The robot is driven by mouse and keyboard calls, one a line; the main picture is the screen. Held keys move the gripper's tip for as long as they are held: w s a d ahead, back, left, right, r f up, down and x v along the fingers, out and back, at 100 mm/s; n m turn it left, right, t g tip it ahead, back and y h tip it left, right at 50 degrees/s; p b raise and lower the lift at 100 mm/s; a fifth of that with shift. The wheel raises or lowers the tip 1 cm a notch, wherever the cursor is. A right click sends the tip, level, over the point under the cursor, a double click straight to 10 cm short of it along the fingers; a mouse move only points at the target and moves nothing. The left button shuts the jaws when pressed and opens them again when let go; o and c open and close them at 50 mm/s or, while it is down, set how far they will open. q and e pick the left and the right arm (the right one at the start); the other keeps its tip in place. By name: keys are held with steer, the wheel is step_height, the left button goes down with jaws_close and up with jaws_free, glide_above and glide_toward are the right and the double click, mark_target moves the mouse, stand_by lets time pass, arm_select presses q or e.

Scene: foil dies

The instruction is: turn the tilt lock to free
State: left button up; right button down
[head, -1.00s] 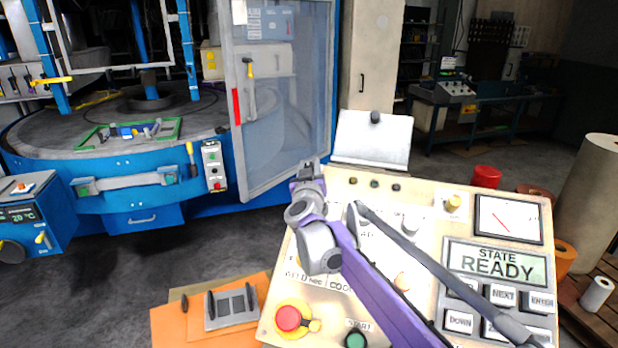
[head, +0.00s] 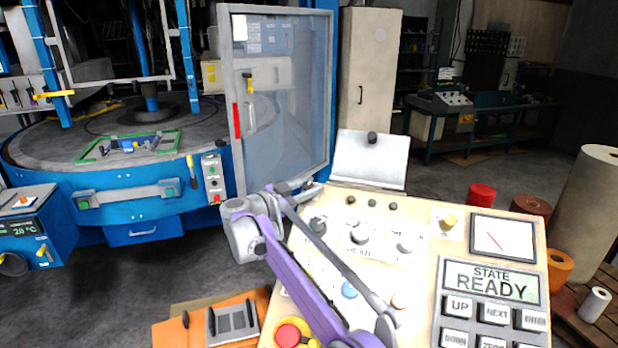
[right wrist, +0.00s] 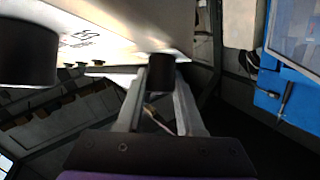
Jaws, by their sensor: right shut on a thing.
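My right gripper (head: 308,188) is at the upper left corner of the slanted control console, its purple arm crossing the panel. In the right wrist view, my right gripper (right wrist: 160,88) is shut on a short dark round knob (right wrist: 160,72) near the console's edge. No label on this knob is readable, so I cannot tell from print whether it is the tilt lock or how it is set. In the head view the gripper and wrist hide it. My left gripper is not in view.
The console panel (head: 430,228) carries several knobs, a screen reading STATE READY (head: 493,281) and grey buttons. A larger dark knob (right wrist: 28,52) is close by at left in the wrist view. A clear guard door (head: 285,110) stands behind the gripper.

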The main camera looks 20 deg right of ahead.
steer(key=m+g+p, duration=0.2)
steer(key=m+g, duration=0.1)
steer(key=shift+w+r+m, duration=0.15)
steer(key=shift+r+m, duration=0.15)
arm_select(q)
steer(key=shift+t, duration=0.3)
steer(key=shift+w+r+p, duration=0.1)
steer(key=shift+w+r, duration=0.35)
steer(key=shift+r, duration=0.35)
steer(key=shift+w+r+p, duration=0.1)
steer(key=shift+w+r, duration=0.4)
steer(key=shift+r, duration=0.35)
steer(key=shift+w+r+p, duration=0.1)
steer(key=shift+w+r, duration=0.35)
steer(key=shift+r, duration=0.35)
arm_select(e)
steer(key=shift+f+m+g, duration=0.2)
steer(key=shift+m+g, duration=0.9)
steer(key=shift+g, duration=0.2)
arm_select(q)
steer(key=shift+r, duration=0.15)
arm_select(e)
steer(key=shift+s+m+g, duration=0.2)
steer(key=shift+m+g, duration=0.1)
steer(key=shift+g, duration=0.1)
steer(key=c, duration=0.5)
jaws_free()
steer(key=shift+d, duration=0.1)
steer(key=shift+c, duration=0.2)
steer(key=shift+f, duration=0.1)
